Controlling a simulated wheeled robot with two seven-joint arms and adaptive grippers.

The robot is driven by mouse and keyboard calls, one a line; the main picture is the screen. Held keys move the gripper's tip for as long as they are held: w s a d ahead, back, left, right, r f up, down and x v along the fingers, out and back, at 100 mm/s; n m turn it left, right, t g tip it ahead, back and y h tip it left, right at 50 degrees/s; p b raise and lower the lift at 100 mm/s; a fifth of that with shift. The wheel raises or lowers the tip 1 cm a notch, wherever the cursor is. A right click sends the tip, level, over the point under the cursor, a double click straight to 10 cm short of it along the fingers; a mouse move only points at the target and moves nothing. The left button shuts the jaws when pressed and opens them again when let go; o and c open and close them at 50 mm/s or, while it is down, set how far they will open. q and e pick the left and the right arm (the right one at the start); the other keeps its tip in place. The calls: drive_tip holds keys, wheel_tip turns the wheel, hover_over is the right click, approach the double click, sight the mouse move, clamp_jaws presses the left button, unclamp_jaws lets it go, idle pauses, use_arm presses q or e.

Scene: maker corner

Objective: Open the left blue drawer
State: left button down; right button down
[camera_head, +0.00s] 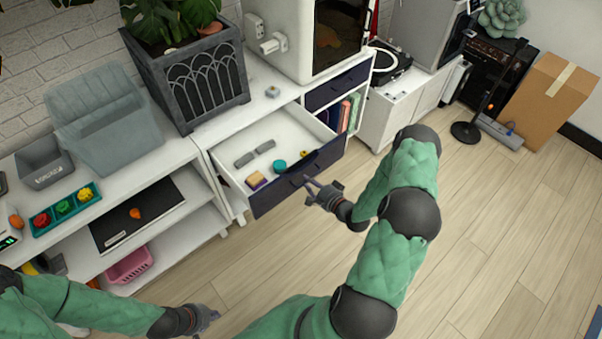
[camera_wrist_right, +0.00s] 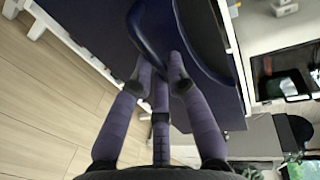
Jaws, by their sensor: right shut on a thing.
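The left blue drawer (camera_head: 272,199) is pulled well out of the white cabinet, and its white inside shows. My right gripper (camera_head: 312,187) is at the drawer's dark front, beside its handle. In the right wrist view, the dark blue front (camera_wrist_right: 95,22) fills the top, and the curved handle (camera_wrist_right: 146,42) lies at the fingertips (camera_wrist_right: 160,72). The fingers are shut on the handle. My left gripper (camera_head: 207,315) hangs low over the floor, away from the cabinet; its finger opening is too small to judge.
The drawer holds grey blocks (camera_head: 265,147), a teal round thing (camera_head: 280,166) and a yellow-purple block (camera_head: 256,181). A second blue drawer (camera_head: 337,87) is shut. A planter (camera_head: 205,85) stands on the cabinet.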

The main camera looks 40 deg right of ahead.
drive_tip(key=shift+s, duration=0.65)
drive_tip(key=c, duration=1.2)
unclamp_jaws()
drive_tip(key=v, duration=1.2)
drive_tip(key=shift+w+f, duration=0.1)
